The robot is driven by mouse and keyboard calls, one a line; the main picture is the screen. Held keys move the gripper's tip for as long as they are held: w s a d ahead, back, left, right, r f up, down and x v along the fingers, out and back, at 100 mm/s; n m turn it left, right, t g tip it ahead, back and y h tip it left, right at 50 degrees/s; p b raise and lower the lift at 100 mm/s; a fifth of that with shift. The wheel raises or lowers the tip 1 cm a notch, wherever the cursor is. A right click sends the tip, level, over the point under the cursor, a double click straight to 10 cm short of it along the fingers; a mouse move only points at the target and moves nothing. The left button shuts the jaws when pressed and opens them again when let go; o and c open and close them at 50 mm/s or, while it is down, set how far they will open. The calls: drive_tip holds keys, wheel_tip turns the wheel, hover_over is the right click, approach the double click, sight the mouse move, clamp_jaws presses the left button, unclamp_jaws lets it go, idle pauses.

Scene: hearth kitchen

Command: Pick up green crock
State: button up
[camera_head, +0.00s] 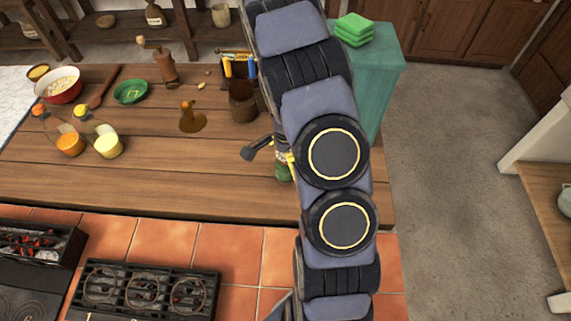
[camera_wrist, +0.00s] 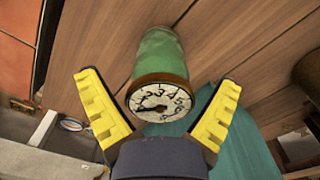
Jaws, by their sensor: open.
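The green crock (camera_wrist: 158,55) stands on the wooden counter and shows in the wrist view with a numbered dial face on its top. In the head view only a small part of the green crock (camera_head: 283,172) shows; my arm hides the rest. My gripper (camera_wrist: 160,80) is open, with one yellow ridged finger on each side of the crock's top. I see a gap between each finger and the crock. In the head view my gripper (camera_head: 270,152) is partly hidden by my arm above the counter's right part.
On the wooden counter (camera_head: 190,155) stand two bottles (camera_head: 95,133), a red bowl (camera_head: 60,88), a green bowl (camera_head: 130,92), a pepper mill (camera_head: 166,66) and a brown pot (camera_head: 242,100). A stove grate (camera_head: 145,290) lies in front.

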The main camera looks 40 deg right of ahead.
drive_tip(key=shift+f, duration=0.35)
drive_tip(key=c, duration=1.1)
drive_tip(key=shift+r, duration=0.1)
